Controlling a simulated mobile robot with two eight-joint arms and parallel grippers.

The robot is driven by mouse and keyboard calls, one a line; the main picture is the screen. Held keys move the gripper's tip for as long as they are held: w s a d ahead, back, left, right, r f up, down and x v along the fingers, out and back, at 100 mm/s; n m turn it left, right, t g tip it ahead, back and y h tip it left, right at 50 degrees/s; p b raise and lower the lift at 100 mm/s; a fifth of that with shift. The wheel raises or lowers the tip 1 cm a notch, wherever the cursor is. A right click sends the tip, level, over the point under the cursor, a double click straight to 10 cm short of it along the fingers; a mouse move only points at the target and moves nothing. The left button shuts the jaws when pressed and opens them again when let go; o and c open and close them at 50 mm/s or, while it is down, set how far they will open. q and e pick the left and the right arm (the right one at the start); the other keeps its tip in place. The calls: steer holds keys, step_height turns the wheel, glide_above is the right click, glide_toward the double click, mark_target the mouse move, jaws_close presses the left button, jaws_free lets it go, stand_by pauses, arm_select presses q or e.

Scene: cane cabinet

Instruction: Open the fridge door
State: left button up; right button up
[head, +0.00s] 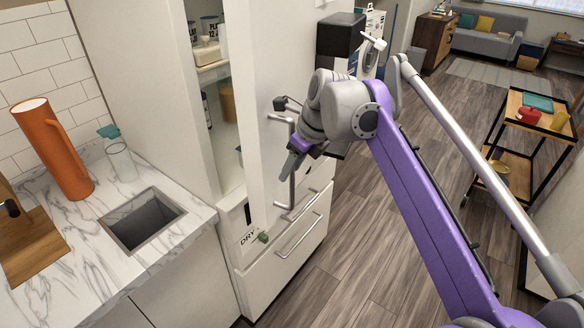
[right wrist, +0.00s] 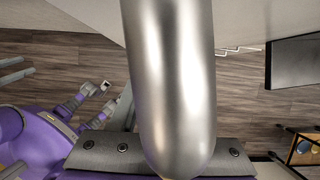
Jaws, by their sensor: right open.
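The white fridge door (head: 262,90) stands ajar, swung out from the tall white cabinet. Shelves with goods show through the gap on its left. Its vertical metal handle (head: 291,175) is on the door's outer face. My right gripper (head: 292,165) is open at the handle, with a dark finger beside the bar. In the right wrist view the handle (right wrist: 172,80) fills the middle, very close, above a grey finger pad. I cannot tell whether the fingers touch it. My left gripper does not show in the head view.
A marble counter (head: 165,262) with a sink, an orange pitcher (head: 52,148) and a glass (head: 122,162) is at left. Closed drawers (head: 290,250) lie below the door. A black-framed cart (head: 490,150) stands at right. The wooden floor (head: 370,255) between is clear.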

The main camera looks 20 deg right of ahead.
steer(key=shift+c, duration=0.3)
jaws_close()
stand_by(1.2)
